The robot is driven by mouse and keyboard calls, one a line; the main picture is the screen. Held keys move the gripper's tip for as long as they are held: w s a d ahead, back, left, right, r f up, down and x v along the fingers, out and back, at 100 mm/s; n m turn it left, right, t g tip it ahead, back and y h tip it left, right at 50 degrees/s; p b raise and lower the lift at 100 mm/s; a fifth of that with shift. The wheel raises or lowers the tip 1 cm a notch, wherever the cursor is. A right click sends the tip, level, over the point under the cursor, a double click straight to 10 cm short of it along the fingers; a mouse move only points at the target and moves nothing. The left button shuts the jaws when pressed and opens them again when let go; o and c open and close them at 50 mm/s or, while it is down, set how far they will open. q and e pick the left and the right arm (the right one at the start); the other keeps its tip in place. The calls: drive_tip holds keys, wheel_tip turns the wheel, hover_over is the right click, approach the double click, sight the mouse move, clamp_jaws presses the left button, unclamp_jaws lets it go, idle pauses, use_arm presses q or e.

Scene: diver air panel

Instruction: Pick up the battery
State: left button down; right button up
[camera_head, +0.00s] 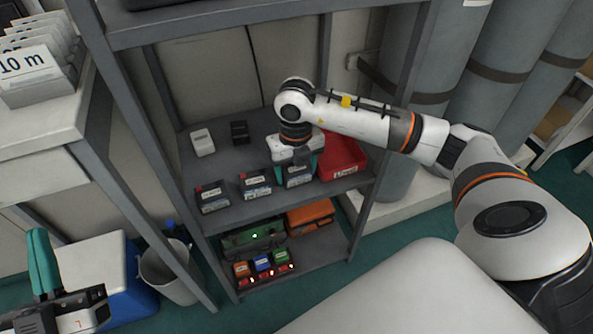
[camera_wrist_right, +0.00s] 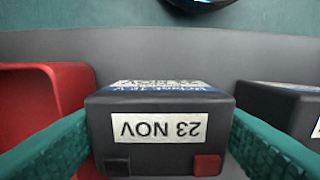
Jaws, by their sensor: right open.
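A dark battery (camera_wrist_right: 158,105) with a white label reading "23 NOV", upside down in the right wrist view, sits on the middle shelf. In the head view, this battery (camera_head: 298,181) is partly hidden under my right gripper (camera_head: 301,163). My right gripper is open, with one teal finger on either side of the battery; I cannot tell whether they touch it. Two similar batteries stand to its left, one at the centre (camera_head: 255,186) and one farther left (camera_head: 212,197). My left gripper (camera_head: 42,265) is at the lower left, away from the shelf; only one teal finger shows clearly.
A red bin (camera_head: 343,158) stands close to the battery's right in the head view. A white box (camera_head: 202,142) and a black box (camera_head: 240,132) are behind. Below are a charger with coloured packs (camera_head: 263,268) and an orange case (camera_head: 311,215). Shelf posts flank the area.

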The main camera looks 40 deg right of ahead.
drive_tip(key=c, duration=0.9)
drive_tip(key=shift+r, duration=0.1)
